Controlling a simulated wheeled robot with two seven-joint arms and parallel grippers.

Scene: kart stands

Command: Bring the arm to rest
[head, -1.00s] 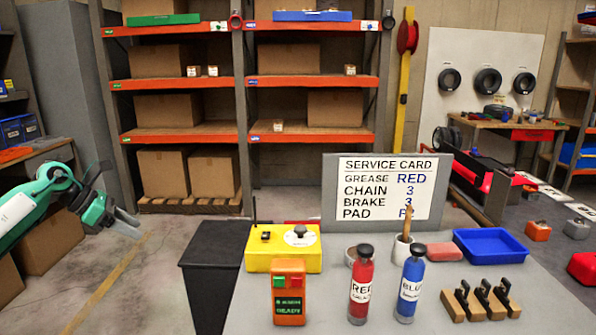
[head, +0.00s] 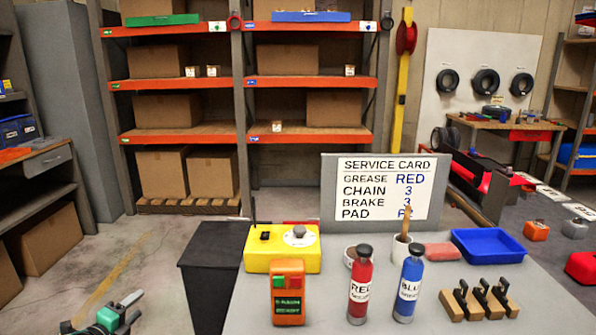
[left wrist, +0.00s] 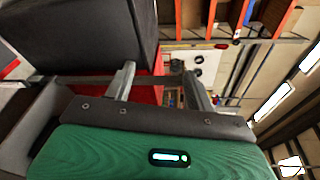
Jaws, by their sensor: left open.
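My left gripper (head: 98,316) is low at the bottom left of the head view, over the floor and clear of the table. In the left wrist view its two grey fingers (left wrist: 160,84) stand apart with nothing between them. The green gripper body fills the bottom of that view. My right gripper is in neither view.
A grey table (head: 400,315) holds a red bottle (head: 361,285), a blue bottle (head: 409,286), an orange device (head: 288,298), a yellow box (head: 282,256) and a blue tray (head: 489,246). A black bin (head: 208,275) stands left of it. The floor (head: 125,255) at left is open.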

